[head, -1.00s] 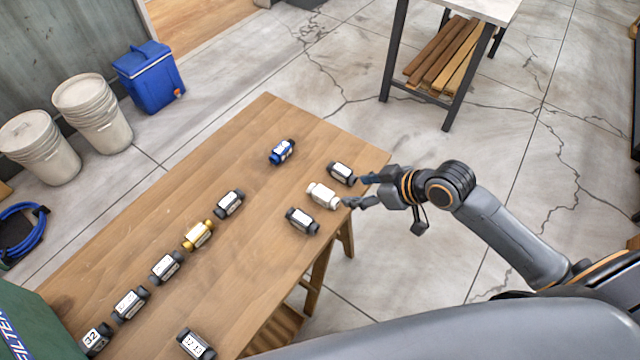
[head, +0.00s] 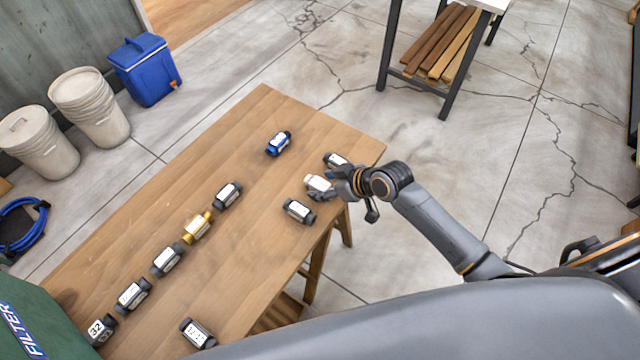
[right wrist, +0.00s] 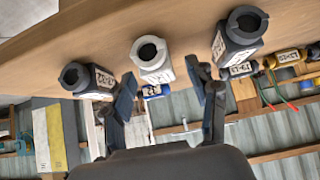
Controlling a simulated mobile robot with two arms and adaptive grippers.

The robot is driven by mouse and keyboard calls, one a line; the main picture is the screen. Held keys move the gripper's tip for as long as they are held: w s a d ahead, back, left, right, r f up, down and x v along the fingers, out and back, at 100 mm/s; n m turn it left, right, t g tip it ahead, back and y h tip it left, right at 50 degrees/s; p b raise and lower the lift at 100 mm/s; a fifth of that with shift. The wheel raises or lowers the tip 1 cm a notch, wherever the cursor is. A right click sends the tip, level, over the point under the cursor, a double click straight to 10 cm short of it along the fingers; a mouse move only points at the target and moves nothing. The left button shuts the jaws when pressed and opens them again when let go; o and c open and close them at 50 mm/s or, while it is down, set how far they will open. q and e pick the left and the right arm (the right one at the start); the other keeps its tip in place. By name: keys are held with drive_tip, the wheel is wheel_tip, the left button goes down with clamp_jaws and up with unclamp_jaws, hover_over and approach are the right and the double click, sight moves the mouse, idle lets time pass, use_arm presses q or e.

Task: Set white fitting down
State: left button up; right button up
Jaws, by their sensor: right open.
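The white fitting (head: 319,183) lies on the wooden table (head: 262,120) near its right end, between two dark fittings. In the right wrist view the white fitting (right wrist: 152,62) shows its open end toward the camera, between the fingertips. My right gripper (head: 326,182) is at the white fitting in the head view. Its two fingers (right wrist: 165,88) are spread apart in the right wrist view, one on each side of the white fitting, with gaps visible. My left gripper is not in view.
Dark fittings (head: 299,211) and (head: 336,160) lie close on either side. A blue fitting (head: 278,144) lies farther back. A gold fitting (head: 198,227) lies in a row with several dark ones to the left. The table's middle back is clear.

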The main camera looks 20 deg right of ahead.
drive_tip(key=shift+x, duration=1.05)
clamp_jaws()
drive_tip(key=shift+r, duration=0.15)
